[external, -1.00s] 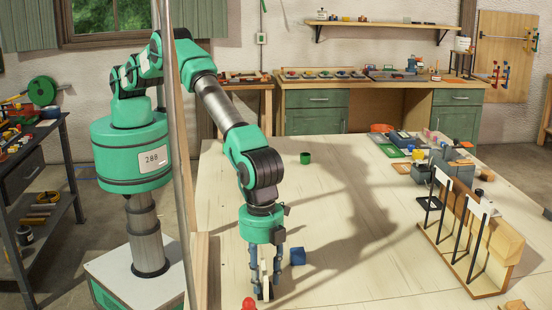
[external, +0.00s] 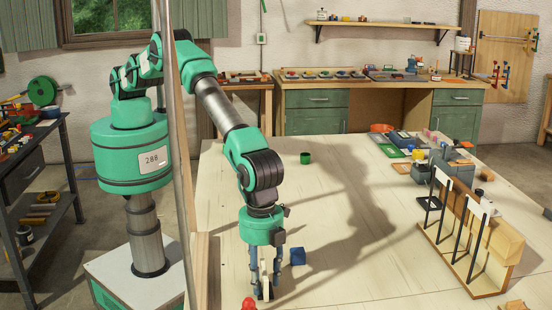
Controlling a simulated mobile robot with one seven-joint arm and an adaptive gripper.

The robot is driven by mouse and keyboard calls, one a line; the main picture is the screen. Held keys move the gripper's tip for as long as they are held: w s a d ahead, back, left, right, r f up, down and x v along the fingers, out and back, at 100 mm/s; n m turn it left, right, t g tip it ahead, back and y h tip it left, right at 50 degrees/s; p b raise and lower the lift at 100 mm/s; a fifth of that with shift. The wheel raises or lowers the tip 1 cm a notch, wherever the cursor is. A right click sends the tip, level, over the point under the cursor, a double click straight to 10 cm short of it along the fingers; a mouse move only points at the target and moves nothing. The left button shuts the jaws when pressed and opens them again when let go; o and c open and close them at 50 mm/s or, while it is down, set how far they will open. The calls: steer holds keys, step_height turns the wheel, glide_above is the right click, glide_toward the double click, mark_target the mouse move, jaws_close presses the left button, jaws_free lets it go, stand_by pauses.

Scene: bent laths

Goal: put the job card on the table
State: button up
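My gripper (external: 265,294) points straight down, low over the near part of the pale wooden table (external: 225,185). A narrow pale piece (external: 265,272) shows upright between its two fingers. It may be the job card seen nearly edge-on, but I cannot tell for sure. Its lower end is at or close to the tabletop; whether it touches is unclear. Whether the fingers press on it is too small to tell. No other thing in view is clearly a job card.
A blue block (external: 297,257) lies just right of my gripper, and a red object (external: 248,303) is in front of it. A green cup (external: 305,158) stands farther back. A wooden rack with black uprights (external: 462,245) stands right. The table's middle is clear.

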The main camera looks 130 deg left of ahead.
mark_target(261, 288)
stand_by(0.4)
jaws_close()
steer(key=shift+r, duration=0.1)
steer(key=shift+r, duration=0.7)
steer(key=shift+s+a+r, duration=0.1)
steer(key=shift+s+r, duration=0.1)
steer(key=shift+r, duration=0.45)
steer(key=shift+s+a+r, duration=0.1)
steer(key=shift+s+r, duration=0.1)
steer(key=shift+r, duration=0.4)
steer(key=s+a+r, duration=0.1)
steer(key=s+a, duration=0.3)
steer(key=s, duration=1)
steer(key=shift+s+r, duration=0.2)
steer(key=shift+s, duration=0.05)
steer(key=shift+a, duration=0.1)
